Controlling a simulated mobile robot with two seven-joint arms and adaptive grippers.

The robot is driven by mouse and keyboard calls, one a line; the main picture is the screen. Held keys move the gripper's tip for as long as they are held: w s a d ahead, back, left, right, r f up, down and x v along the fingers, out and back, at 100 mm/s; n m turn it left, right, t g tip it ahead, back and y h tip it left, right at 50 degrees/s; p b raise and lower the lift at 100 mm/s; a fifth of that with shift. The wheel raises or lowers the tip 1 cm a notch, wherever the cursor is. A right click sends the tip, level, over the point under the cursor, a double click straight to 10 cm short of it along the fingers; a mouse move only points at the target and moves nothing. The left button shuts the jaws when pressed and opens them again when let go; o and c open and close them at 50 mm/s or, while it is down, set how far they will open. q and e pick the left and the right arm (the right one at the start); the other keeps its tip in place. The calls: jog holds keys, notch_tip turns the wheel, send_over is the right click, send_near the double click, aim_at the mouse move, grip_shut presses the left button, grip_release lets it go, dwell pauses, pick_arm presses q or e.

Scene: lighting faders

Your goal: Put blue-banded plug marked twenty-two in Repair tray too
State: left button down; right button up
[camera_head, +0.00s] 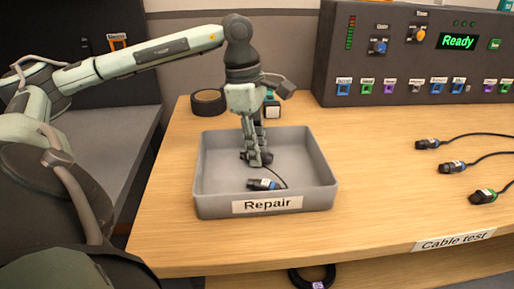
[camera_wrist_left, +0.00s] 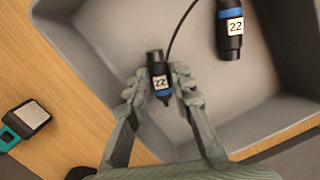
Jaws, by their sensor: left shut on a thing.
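My left gripper (camera_head: 254,162) is inside the grey Repair tray (camera_head: 325,180), pointing down. It is shut on a black plug (camera_wrist_left: 158,76) with a blue band and a white label reading 22. In the left wrist view, the left gripper (camera_wrist_left: 157,88) has its fingers on either side of this plug. A thin black cable runs between the two. Whether the held plug touches the tray floor is unclear. My right gripper is not in view.
A black tape roll (camera_head: 209,101) and a teal-and-black device (camera_head: 271,107) stand behind the tray. A console (camera_head: 410,70) with coloured sockets is at the back right. Several cabled plugs, one of them green-banded (camera_head: 483,196), lie at the right. The table between is clear.

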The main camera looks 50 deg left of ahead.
pick_arm(q)
jog(key=c, duration=1.3)
grip_release()
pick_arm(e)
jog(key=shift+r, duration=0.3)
